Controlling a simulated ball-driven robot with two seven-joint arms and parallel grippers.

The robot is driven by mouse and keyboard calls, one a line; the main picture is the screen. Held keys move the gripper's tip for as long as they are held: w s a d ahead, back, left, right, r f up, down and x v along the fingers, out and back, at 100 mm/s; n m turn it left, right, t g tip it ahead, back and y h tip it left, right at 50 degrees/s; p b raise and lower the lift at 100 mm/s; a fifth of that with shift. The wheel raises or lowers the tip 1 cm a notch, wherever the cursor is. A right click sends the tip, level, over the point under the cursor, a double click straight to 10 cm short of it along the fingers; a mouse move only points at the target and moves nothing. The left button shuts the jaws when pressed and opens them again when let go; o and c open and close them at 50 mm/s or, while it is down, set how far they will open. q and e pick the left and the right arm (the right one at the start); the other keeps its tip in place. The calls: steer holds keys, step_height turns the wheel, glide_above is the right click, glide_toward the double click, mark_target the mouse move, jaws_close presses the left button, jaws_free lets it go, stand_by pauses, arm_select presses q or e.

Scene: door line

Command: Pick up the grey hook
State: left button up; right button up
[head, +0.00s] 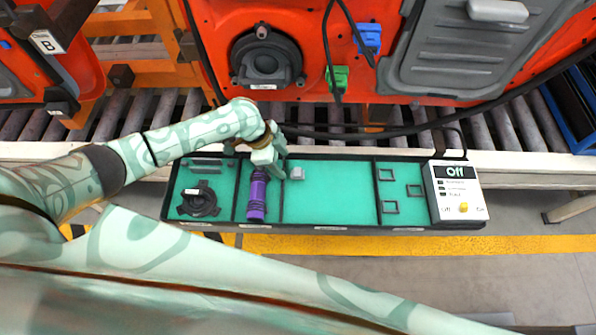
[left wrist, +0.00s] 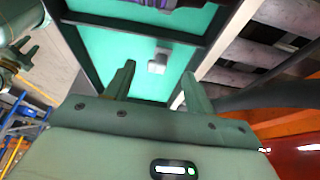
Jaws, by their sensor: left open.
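A small pale grey piece (head: 297,173), which I take for the grey hook, lies on the green floor of the tray's middle compartment, near its left divider. Its hook shape is too small to make out. It also shows in the left wrist view (left wrist: 157,62), in line with the gap between my fingers. My left gripper (head: 279,167) is over the tray's back part, just left of the piece. Its two fingers (left wrist: 158,74) are spread with nothing between them. My right gripper is not in view.
An orange door (head: 300,20) and black cable lie behind.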

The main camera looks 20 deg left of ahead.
mark_target(296, 171)
arm_select(q)
steer(key=shift+d, duration=0.3)
steer(key=b+x, duration=0.1)
steer(key=x, duration=0.1)
steer(key=d+b+x, duration=0.1)
steer(key=x, duration=0.2)
steer(key=shift+w+d+f, duration=0.1)
steer(key=shift+w+d, duration=0.1)
steer(key=shift+w, duration=0.05)
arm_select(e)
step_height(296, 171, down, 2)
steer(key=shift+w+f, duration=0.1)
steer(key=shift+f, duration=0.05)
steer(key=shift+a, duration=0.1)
arm_select(q)
jaws_close()
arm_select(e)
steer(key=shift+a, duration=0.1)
